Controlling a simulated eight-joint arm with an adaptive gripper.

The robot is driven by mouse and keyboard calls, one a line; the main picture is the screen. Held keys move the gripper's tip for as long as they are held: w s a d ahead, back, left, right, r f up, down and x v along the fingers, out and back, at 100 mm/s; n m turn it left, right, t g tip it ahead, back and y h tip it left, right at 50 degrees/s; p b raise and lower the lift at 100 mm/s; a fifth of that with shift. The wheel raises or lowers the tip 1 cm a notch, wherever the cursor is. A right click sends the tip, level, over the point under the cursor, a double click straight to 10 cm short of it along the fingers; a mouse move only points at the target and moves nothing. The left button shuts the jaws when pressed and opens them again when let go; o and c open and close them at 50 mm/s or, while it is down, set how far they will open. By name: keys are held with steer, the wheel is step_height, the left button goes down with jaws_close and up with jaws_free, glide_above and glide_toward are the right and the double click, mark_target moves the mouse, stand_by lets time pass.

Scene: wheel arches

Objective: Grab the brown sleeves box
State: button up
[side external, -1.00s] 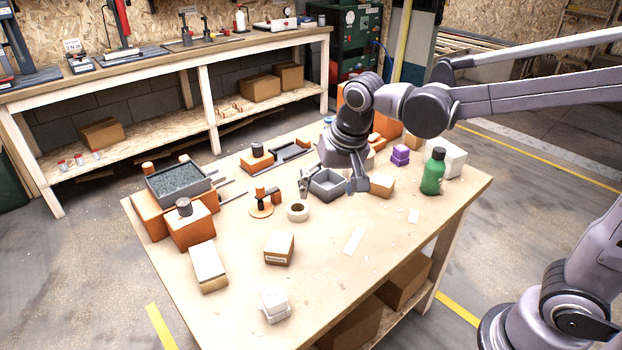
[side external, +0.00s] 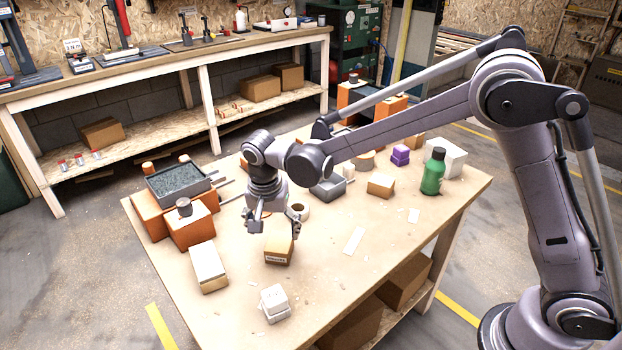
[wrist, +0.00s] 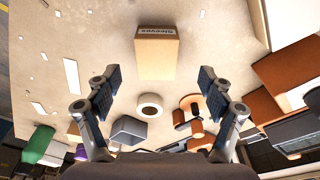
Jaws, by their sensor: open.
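The brown sleeves box (side external: 279,246) stands on the table, and its label faces the near side in the side external view. In the wrist view the sleeves box (wrist: 157,57) is at the top centre with the word "Sleeves" on its label. My gripper (side external: 275,229) is above the box, close to its far side in the side external view. In the wrist view my gripper (wrist: 162,76) has its two fingers spread wide, with the box ahead between and beyond the tips. Nothing is held. Part of the box top is hidden by a finger in the side external view.
A white tape roll (wrist: 149,106) and a grey bin (wrist: 129,131) lie close to the box. An orange block (side external: 191,229), a white-topped box (side external: 208,266) and white stacked pieces (side external: 274,303) surround it. A green bottle (side external: 433,172) stands at right. Table right of the box is mostly clear.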

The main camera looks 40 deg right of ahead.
mark_target(279, 242)
steer(key=shift+w+d+f, duration=0.15)
steer(key=shift+d+f, duration=0.15)
steer(key=shift+f, duration=0.8)
steer(key=shift+w+d+f, duration=0.1)
steer(key=shift+d+f, duration=0.15)
steer(key=shift+f, duration=0.85)
steer(key=shift+w+d+f, duration=0.15)
steer(key=shift+d+f, duration=0.15)
steer(key=shift+f, duration=0.8)
steer(key=c, duration=1.3)
